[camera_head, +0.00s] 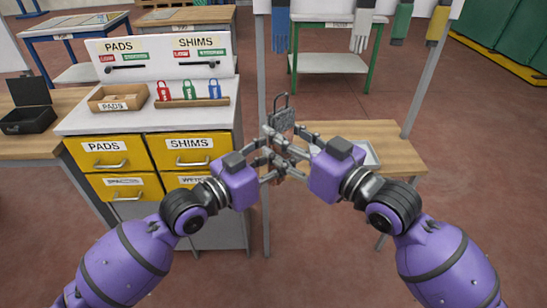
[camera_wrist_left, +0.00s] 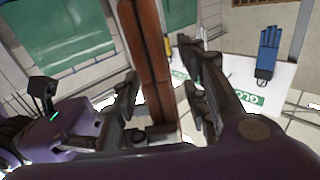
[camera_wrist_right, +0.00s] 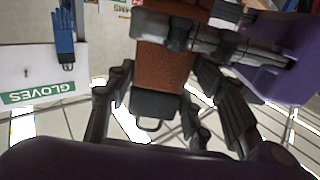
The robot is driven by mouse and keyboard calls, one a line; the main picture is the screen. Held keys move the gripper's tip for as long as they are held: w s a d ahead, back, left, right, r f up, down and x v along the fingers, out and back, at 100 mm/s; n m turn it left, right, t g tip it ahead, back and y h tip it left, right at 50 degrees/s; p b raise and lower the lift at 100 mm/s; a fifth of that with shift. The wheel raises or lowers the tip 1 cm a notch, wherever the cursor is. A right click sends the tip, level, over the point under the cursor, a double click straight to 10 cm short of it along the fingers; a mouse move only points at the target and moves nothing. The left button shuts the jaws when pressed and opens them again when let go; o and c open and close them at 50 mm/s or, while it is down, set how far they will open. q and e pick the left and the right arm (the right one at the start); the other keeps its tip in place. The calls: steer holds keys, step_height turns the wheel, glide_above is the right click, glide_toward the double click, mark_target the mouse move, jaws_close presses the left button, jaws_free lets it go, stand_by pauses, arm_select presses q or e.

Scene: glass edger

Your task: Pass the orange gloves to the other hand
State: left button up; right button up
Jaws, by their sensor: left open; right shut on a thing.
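The orange gloves (camera_wrist_right: 165,65) hang below a dark clip (camera_wrist_right: 155,104) with a wire loop in the right wrist view. They show as an orange-brown strip in the left wrist view (camera_wrist_left: 148,60). In the head view the grippers hide most of them; the dark clip (camera_head: 282,118) stands above the fingers. My right gripper (camera_head: 293,155) is shut on the gloves. My left gripper (camera_head: 262,157) meets it from the left, open, with its fingers on either side of the gloves. Whether its fingers touch them I cannot tell.
A white cabinet with yellow drawers (camera_head: 104,151) stands at the left, with a wooden PADS box (camera_head: 117,98) on top. A wooden table (camera_head: 395,150) is behind my right gripper.

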arm_select(q)
jaws_close()
arm_select(e)
steer(key=o, duration=1.2)
steer(key=shift+o, duration=0.2)
